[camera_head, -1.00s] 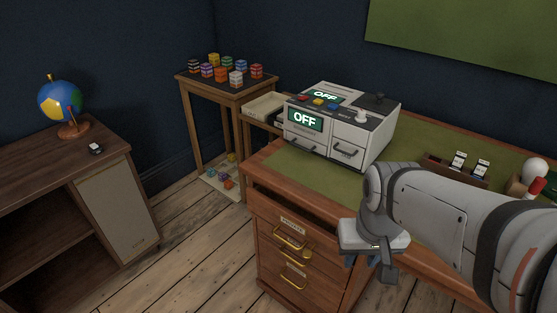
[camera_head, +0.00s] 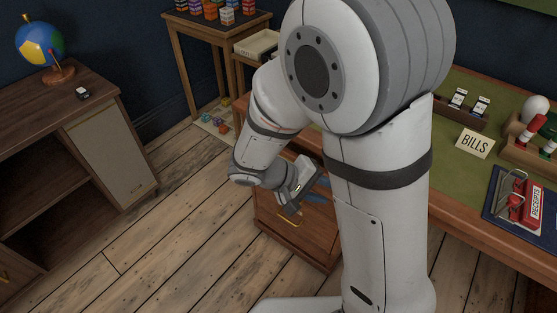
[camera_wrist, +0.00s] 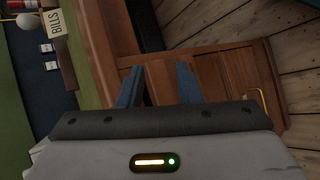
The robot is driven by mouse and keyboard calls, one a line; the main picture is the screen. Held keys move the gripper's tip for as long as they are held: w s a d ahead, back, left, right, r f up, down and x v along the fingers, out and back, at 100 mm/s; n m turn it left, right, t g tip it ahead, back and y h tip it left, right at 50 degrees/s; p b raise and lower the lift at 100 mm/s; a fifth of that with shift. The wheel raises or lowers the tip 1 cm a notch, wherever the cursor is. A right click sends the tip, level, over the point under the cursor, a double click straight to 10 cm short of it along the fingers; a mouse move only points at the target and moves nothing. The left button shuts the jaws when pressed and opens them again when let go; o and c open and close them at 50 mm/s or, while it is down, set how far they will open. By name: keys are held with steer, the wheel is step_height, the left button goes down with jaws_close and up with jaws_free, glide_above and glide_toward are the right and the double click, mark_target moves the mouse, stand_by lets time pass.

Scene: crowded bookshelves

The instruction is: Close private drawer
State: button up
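The desk's wooden drawer unit (camera_head: 305,240) stands under the desktop, largely hidden by my arm in the head view. A lower drawer front with a brass handle (camera_head: 287,218) shows below my gripper. The private drawer cannot be singled out now; its label is hidden. In the wrist view, brown wooden panels (camera_wrist: 225,75) lie ahead of the fingers, with a brass handle (camera_wrist: 260,100) at the right and a dark gap (camera_wrist: 150,35) beside the desk edge. My gripper (camera_head: 316,190) is beside the drawer unit with blue fingers apart and nothing between them (camera_wrist: 159,78). Contact cannot be told.
A dark cabinet (camera_head: 75,130) with a globe (camera_head: 40,42) stands at left. Bare plank floor (camera_head: 185,215) lies between cabinet and desk.

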steer(key=w+a+f+n+t+b, duration=0.1)
steer(key=w+a+f+n+t, duration=0.15)
steer(key=a+f+t, duration=0.4)
steer(key=w+a+f+n+t, duration=0.2)
steer(key=a+n+t, duration=0.2)
steer(key=a, duration=0.5)
steer(key=x, duration=0.8)
steer(key=shift+y+b, duration=0.4)
steer(key=shift+b, duration=0.05)
steer(key=shift+a+f+m, duration=0.1)
steer(key=shift+f+m, duration=0.05)
steer(key=shift+m, duration=0.1)
steer(key=shift+c, duration=0.4)
jaws_close()
